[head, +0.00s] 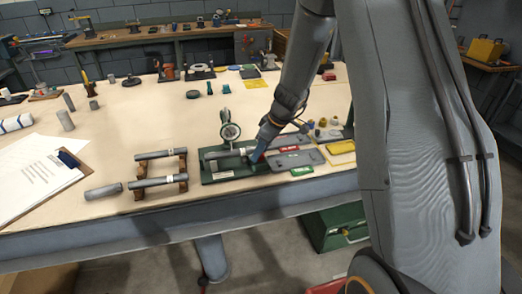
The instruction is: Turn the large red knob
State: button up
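I cannot make out a large red knob for certain. A small patch of red shows beside my gripper (259,150), largely hidden by it. My gripper points down at the right end of a grey cylinder (226,163) on a dark green fixture (212,176). A round dial gauge (230,131) stands upright behind the cylinder. The fingertips are small and partly hidden, so I cannot tell whether they are open or touching anything.
Grey cylinders lie on wooden supports (182,157) to the left. A clipboard (68,158) lies at the far left. The table's (130,108) middle left is mostly clear.

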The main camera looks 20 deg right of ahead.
jog(key=c, duration=0.8)
jog(key=shift+o, duration=0.2)
jog(key=shift+f+m+b, duration=0.1)
jog(key=shift+m+b, duration=0.2)
jog(key=shift+b, duration=0.05)
jog(key=shift+a+m+t+h+b, duration=0.15)
jog(key=shift+m+t+h+b, duration=0.25)
jog(key=shift+m+b, duration=0.65)
jog(key=m+p, duration=0.1)
jog(key=m+h+p, duration=0.1)
jog(key=m, duration=0.1)
jog(key=shift+s+a+r, duration=0.1)
jog(key=shift+s+r, duration=0.05)
jog(key=shift+r, duration=0.05)
jog(key=shift+m+h+p, duration=0.4)
jog(key=shift+m+p, duration=0.35)
jog(key=shift+p, duration=0.4)
jog(key=shift+f+m+p, duration=0.15)
jog(key=shift+m+p, duration=0.25)
jog(key=shift+p, duration=0.3)
